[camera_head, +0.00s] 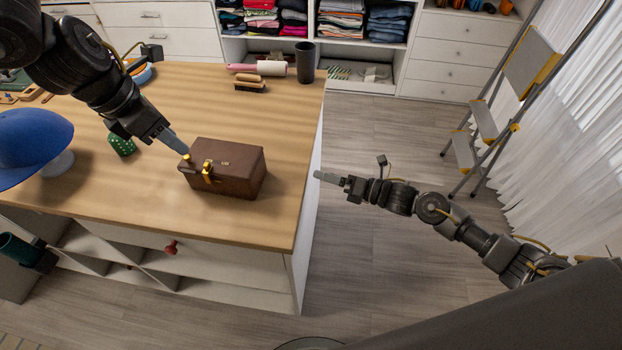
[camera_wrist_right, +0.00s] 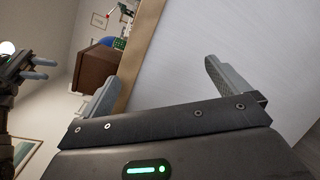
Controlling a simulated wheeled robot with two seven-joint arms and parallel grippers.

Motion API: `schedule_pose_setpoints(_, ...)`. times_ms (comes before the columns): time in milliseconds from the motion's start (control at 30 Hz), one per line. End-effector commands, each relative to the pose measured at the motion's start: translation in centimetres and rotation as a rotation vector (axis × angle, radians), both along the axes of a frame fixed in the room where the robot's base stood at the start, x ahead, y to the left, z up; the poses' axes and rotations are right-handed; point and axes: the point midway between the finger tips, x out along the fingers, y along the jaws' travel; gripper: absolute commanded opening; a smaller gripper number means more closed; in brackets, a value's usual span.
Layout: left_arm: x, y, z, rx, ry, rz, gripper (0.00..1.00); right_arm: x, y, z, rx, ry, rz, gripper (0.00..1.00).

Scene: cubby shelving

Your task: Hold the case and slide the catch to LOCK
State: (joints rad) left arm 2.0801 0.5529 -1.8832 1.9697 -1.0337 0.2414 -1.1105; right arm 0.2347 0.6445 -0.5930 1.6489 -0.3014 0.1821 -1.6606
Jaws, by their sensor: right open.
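The brown case (camera_head: 235,158) sits shut on the wooden table, near its front right part. A gold catch (camera_head: 208,173) is on its front face; the LOCK marking is too small to read. My left gripper (camera_head: 178,146) is just off the case's left back corner, pointing down towards it; contact cannot be made out. In the right wrist view its two fingers (camera_wrist_right: 40,69) stand apart with nothing visible between them. My right gripper (camera_head: 328,178) is open and empty, beyond the table's right edge. The case also shows in the right wrist view (camera_wrist_right: 95,68).
A blue cap (camera_head: 32,140) on a stand and a green dice-like block (camera_head: 121,144) are left of the case. A brush (camera_head: 250,84), a roller (camera_head: 262,68) and a dark cup (camera_head: 305,62) stand behind. A stepladder (camera_head: 485,120) is at right. Table right of the case is clear.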

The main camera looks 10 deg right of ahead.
Motion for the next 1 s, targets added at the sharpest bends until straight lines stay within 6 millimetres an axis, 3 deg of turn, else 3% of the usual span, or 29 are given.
schedule_pose_setpoints(33, 0.0, 0.0, 0.0, 0.0, 0.0, 0.0, 0.36, -0.7, 1.0, 2.8, -0.057, -0.123, 0.077, 1.0)
schedule_pose_setpoints(100, 0.0, 0.0, 0.0, 0.0, 0.0, 0.0, 0.36, -2.2, 2.9, 5.6, -0.146, -0.301, 0.164, 1.0)
schedule_pose_setpoints(300, 0.0, 0.0, 0.0, 0.0, 0.0, 0.0, 0.36, -5.5, 6.3, 8.9, -0.326, -0.649, 0.262, 1.0)
schedule_pose_setpoints(633, 0.0, 0.0, 0.0, 0.0, 0.0, 0.0, 0.36, -7.0, 7.5, 9.9, -0.4, -0.793, 0.28, 1.0)
schedule_pose_setpoints(767, 0.0, 0.0, 0.0, 0.0, 0.0, 0.0, 0.36, -6.7, 8.1, 9.9, -0.398, -0.792, 0.279, 1.0)
schedule_pose_setpoints(1000, 0.0, 0.0, 0.0, 0.0, 0.0, 0.0, 0.36, -5.0, 11.5, 10.0, -0.396, -0.792, 0.277, 1.0)
